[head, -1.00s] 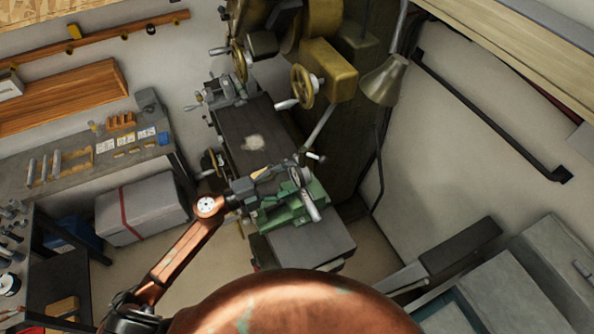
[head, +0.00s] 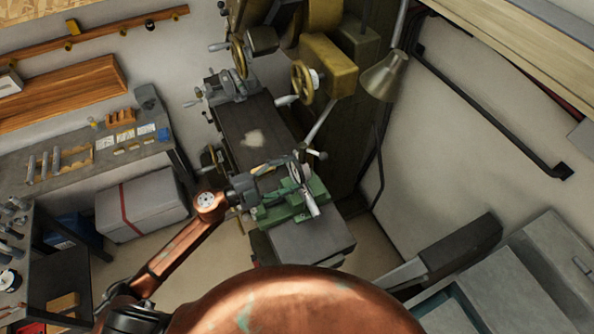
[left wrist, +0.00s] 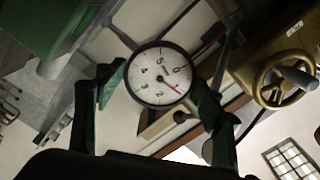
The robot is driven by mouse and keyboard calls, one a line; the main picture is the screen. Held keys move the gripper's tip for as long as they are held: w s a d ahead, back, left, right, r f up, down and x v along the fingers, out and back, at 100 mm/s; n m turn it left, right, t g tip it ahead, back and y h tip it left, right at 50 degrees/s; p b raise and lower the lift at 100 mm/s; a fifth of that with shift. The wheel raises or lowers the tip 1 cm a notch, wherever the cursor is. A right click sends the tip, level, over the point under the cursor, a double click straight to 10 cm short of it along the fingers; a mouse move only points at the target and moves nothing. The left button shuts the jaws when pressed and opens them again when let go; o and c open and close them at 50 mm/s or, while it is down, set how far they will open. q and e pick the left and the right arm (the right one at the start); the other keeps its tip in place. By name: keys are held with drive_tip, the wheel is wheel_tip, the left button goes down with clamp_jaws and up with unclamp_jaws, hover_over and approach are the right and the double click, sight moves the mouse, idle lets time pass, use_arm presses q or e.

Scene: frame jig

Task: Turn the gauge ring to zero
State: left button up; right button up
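The round gauge (left wrist: 160,77) fills the middle of the left wrist view. Its white face has a dark rim, and the red needle points to the lower right of the picture. The 0 is at the face's right side. My left gripper (left wrist: 160,84) has one finger on each side of the gauge, green pads close to the rim. I cannot tell whether the pads press on the ring. In the head view my left gripper (head: 273,178) is at the green machine part (head: 293,205), where the gauge is too small to make out. My right gripper is not in view.
A brass-coloured machine head with a handwheel (head: 302,82) stands beyond. A lamp (head: 385,78) hangs to the right of it. The dark machine table (head: 243,130) lies past the green part. A workbench (head: 75,180) with small parts is at left.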

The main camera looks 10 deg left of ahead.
use_arm(q)
drive_tip(key=c, duration=0.3)
drive_tip(key=shift+c, duration=0.2)
drive_tip(key=shift+f+m+b, duration=0.1)
drive_tip(key=shift+m+b, duration=2.2)
drive_tip(key=shift+m, duration=0.4)
drive_tip(key=shift+m+b, duration=1.75)
drive_tip(key=shift+m, duration=0.25)
drive_tip(key=shift+m+b, duration=1.8)
drive_tip(key=o, duration=0.6)
drive_tip(key=shift+a, duration=0.1)
